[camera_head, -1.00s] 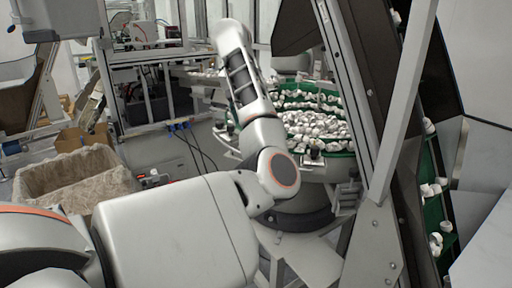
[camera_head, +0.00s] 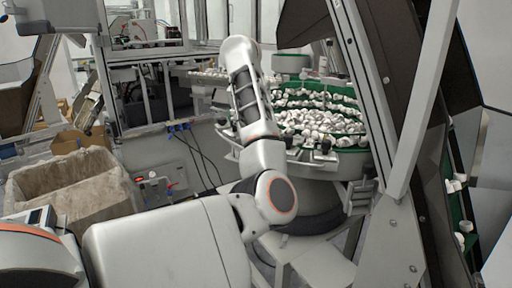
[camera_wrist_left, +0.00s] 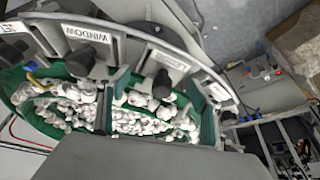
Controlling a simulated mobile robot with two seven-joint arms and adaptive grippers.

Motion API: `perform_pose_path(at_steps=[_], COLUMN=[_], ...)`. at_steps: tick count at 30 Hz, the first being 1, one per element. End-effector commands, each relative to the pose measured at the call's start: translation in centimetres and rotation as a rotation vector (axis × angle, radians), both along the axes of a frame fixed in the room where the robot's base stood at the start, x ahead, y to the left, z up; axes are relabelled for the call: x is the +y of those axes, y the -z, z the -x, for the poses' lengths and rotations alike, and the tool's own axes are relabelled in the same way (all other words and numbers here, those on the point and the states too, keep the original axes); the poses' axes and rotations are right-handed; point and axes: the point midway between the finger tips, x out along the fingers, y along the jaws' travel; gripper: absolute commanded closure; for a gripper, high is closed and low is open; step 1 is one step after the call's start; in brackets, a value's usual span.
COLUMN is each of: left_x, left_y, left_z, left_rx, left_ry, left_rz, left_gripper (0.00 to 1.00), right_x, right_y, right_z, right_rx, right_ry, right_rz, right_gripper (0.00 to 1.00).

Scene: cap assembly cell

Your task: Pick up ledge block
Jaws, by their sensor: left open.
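Several black knob-like pieces stand along the rim of the round feeder in the left wrist view. One piece (camera_wrist_left: 162,83) is beside a blurred label that I cannot read surely. Another piece (camera_wrist_left: 82,62) is beside a label reading WINDOW, shown upside down. I cannot tell for certain which is the ledge block. Small dark pieces (camera_head: 318,149) also show on the feeder's near rim in the head view. My left arm reaches forward beside the feeder. Its gripper fingers show in neither view, and neither does my right gripper.
The round feeder (camera_head: 340,168) holds many white parts on green compartments. A slanted metal post (camera_head: 420,100) and dark panel stand close on the right. A fabric-lined bin (camera_head: 75,185) stands at left. A framed machine (camera_head: 150,90) with hanging cables is behind.

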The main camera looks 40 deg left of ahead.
Motion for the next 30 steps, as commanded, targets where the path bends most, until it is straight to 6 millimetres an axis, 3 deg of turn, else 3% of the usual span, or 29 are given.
perform_pose_path(at_steps=[1,6,7,20,24,30], left_x=[0.0,0.0,0.0,0.0,0.0,0.0], left_y=[-0.2,-0.1,-0.1,-0.6,-2.2,-6.2], left_z=[0.0,0.0,0.0,0.0,0.0,0.0], left_rx=[-0.002,-0.001,0.000,0.001,-0.002,-0.006], left_ry=[0.000,0.000,0.000,0.000,0.000,0.001], left_rz=[0.000,0.000,0.000,0.000,0.002,-0.001], left_gripper=[0.35,0.80,0.82,0.83,1.00,1.00], right_x=[-0.1,-0.3,-0.2,0.1,0.2,0.3], right_y=[-0.4,-0.6,-0.6,0.2,0.0,-0.8], right_z=[-0.4,-0.7,-0.7,0.4,0.5,0.4], right_rx=[-0.008,-0.016,-0.015,0.007,0.009,0.003], right_ry=[0.001,0.001,0.001,-0.004,-0.005,-0.003], right_rz=[0.001,0.002,0.002,-0.001,-0.003,-0.009], right_gripper=[0.59,0.59,0.59,0.59,0.59,0.59])
